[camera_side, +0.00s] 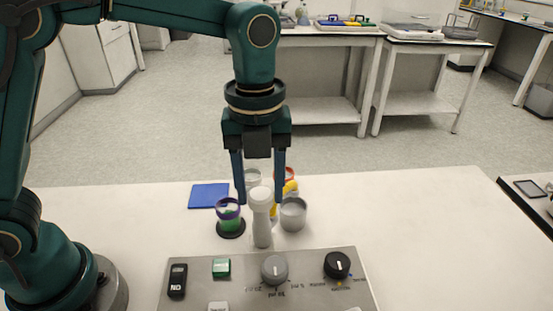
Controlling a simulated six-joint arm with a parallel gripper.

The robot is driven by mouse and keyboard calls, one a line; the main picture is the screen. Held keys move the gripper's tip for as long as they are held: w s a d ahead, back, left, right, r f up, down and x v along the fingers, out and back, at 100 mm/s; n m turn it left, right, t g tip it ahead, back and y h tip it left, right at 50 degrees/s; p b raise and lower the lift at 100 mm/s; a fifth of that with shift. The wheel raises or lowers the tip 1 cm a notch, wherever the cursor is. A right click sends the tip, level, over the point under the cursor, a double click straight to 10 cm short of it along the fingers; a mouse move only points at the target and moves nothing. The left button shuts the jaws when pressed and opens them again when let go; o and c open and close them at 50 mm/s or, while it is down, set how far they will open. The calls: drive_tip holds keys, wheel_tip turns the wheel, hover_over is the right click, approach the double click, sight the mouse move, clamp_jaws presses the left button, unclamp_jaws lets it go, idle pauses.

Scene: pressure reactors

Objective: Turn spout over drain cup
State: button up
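A pale grey post with a wide rounded head (261,215) stands behind the control panel; it may be the spout, but its outlet direction is unclear. A grey cup (293,215) stands just right of it. A purple-rimmed clear cup with green contents (229,217) sits on a black disc to the left. I cannot tell which is the drain cup. My gripper (260,197) points down with its two blue fingers spread apart, one on each side of the post's head in the picture. Contact with the head cannot be made out.
A metal control panel (205,290) with knobs and buttons lies in front. Behind the post are another pale cup (252,177) and a partly hidden orange and yellow item (290,185). A blue square (208,195) lies at the left. The white table is clear at the right.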

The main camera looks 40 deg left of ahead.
drive_tip(key=shift+o, duration=1.2)
drive_tip(key=shift+r, duration=2.55)
drive_tip(key=shift+w+a+r, duration=0.1)
drive_tip(key=shift+a+r, duration=0.05)
drive_tip(key=shift+r, duration=0.05)
drive_tip(key=s+a+r+n+t, duration=0.3)
drive_tip(key=s+a+r+n, duration=0.25)
drive_tip(key=a+n, duration=0.2)
drive_tip(key=s+a+f+n+t, duration=0.1)
drive_tip(key=s+f+n, duration=0.2)
drive_tip(key=n, duration=0.7)
drive_tip(key=s+a+f+n+t, duration=0.1)
drive_tip(key=s+f+n, duration=0.2)
drive_tip(key=n, duration=0.6)
drive_tip(key=shift+f+n+t, duration=0.3)
drive_tip(key=shift+f+n, duration=0.05)
drive_tip(key=shift+f, duration=0.6)
